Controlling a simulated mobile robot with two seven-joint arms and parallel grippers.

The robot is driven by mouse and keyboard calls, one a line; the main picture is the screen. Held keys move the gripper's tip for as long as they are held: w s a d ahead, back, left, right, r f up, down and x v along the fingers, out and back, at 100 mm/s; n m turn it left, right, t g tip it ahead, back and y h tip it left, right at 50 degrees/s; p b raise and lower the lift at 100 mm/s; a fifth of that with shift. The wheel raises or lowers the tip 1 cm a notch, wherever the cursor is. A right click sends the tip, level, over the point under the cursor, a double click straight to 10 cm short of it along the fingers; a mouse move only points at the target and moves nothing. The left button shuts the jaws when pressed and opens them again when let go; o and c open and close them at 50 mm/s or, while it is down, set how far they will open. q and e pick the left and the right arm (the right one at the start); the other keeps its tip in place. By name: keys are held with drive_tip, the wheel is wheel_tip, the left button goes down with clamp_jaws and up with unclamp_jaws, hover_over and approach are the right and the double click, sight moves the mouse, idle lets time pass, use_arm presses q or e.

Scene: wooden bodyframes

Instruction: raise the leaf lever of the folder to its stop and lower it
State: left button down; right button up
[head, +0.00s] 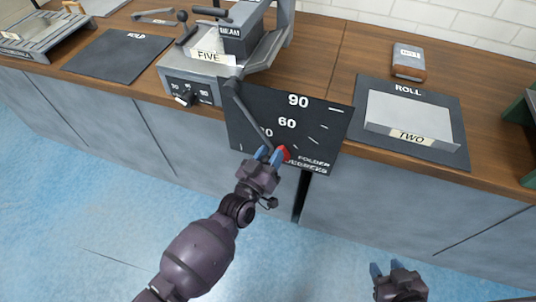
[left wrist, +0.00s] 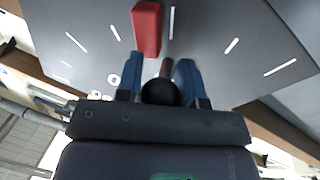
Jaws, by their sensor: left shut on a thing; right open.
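The folder (head: 210,68) stands on the bench, with a dark degree panel (head: 325,120) hanging at its front, marked 90, 60 and a partly covered lower number. The leaf lever (head: 250,112) is a dark bar slanting down and right across the panel. My left gripper (head: 268,155) is shut on the lever's end; in the left wrist view its round black knob (left wrist: 160,92) sits between the blue fingers. A red block (left wrist: 146,28) is on the panel just beyond the fingertips, also seen in the head view (head: 284,153). My right gripper (head: 386,271) is open and empty, low over the floor.
Right of the panel lies a dark ROLL mat (head: 452,150) with a grey sheet labelled TWO (head: 405,115). A dark mat (head: 118,55) lies at left. Blue floor is free in front of the cabinets.

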use_arm(q)
drive_tip(key=shift+d+r, duration=0.1)
drive_tip(key=shift+d, duration=0.1)
drive_tip(key=c, duration=0.8)
unclamp_jaws()
drive_tip(key=shift+a, duration=0.1)
drive_tip(key=shift+s+a, duration=0.1)
drive_tip(key=shift+s, duration=0.1)
drive_tip(key=shift+p+v, duration=0.6)
drive_tip(key=shift+v, duration=4.6)
